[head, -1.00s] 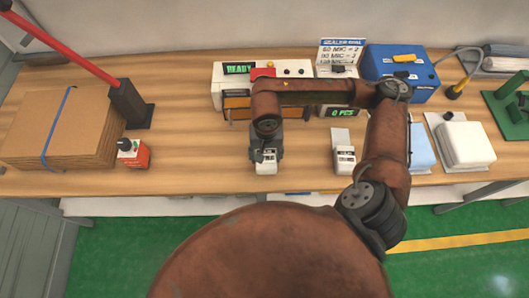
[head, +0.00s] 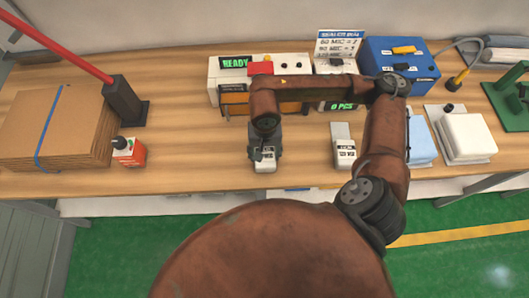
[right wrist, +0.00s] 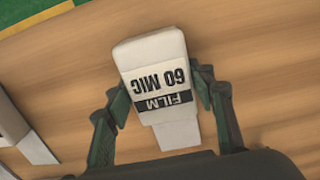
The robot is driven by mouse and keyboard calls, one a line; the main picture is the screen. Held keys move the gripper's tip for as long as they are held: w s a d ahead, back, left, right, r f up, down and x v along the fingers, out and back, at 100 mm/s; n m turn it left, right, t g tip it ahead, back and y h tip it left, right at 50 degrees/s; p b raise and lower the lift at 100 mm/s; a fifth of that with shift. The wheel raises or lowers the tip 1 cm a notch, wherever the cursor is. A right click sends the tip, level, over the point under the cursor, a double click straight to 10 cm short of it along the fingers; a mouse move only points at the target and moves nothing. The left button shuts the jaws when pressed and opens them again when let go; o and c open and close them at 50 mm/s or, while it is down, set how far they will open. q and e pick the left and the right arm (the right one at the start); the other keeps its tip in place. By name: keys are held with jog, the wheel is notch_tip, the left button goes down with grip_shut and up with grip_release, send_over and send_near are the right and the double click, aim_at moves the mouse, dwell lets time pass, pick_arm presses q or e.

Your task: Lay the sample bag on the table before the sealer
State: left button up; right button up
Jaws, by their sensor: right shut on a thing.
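The sample bag (head: 265,167) is a small white bag with a dark-lettered label, at the table's front edge side, before the sealer. In the right wrist view the bag (right wrist: 157,82) reads "FILM 60 MIC" and has a narrow pale tail. My right gripper (head: 264,154) comes down over it, its green fingers on either side, shut on it. The wood shows close behind the bag; I cannot tell whether it touches the table. The sealer (head: 217,92) is a white machine with a green "READY" display, partly hidden by my right arm. My left gripper is out of view.
A second white bag (head: 345,154) lies to the right on the wooden table (head: 195,150). A red-and-white box (head: 131,153), cardboard stack (head: 55,130) and dark post with red lever (head: 123,98) stand left. A blue box (head: 402,65) and white stack (head: 468,137) are right.

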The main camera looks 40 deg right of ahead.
jog(key=shift+f, duration=0.25)
jog(key=o, duration=1.3)
notch_tip(320, 180, up, 12)
